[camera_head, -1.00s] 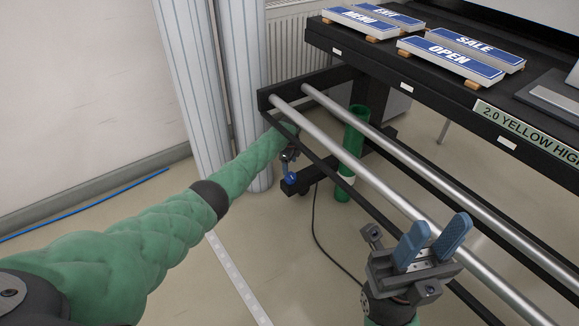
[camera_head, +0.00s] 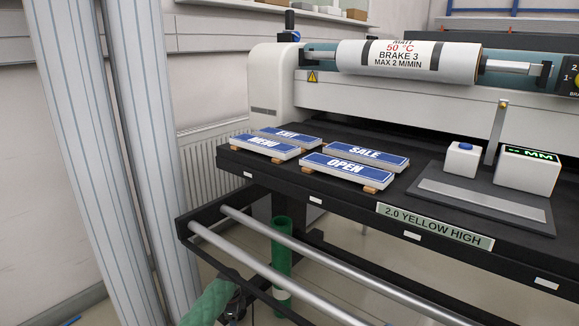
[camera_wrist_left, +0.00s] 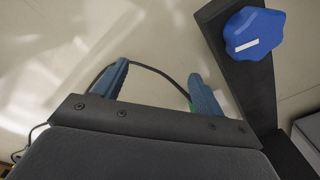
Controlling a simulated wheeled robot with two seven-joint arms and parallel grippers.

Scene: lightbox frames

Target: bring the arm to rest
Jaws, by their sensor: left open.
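My left arm (camera_head: 210,302), green-sleeved, comes in low in the head view, beside the rails of the black table. Its dark wrist end (camera_head: 236,297) is partly hidden and its fingers are not clear there. In the left wrist view my left gripper (camera_wrist_left: 157,85) has its two blue fingers wide apart, with nothing between them but the floor and a dark cable behind. My right gripper is in neither current view.
Silver rails (camera_head: 290,279) run along the black table's front (camera_head: 300,190). A green upright tube (camera_head: 281,240) stands behind the front rail. Signs, including OPEN (camera_head: 345,168), lie on the table. The wrist view shows a blue knob (camera_wrist_left: 256,34) on a dark bar.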

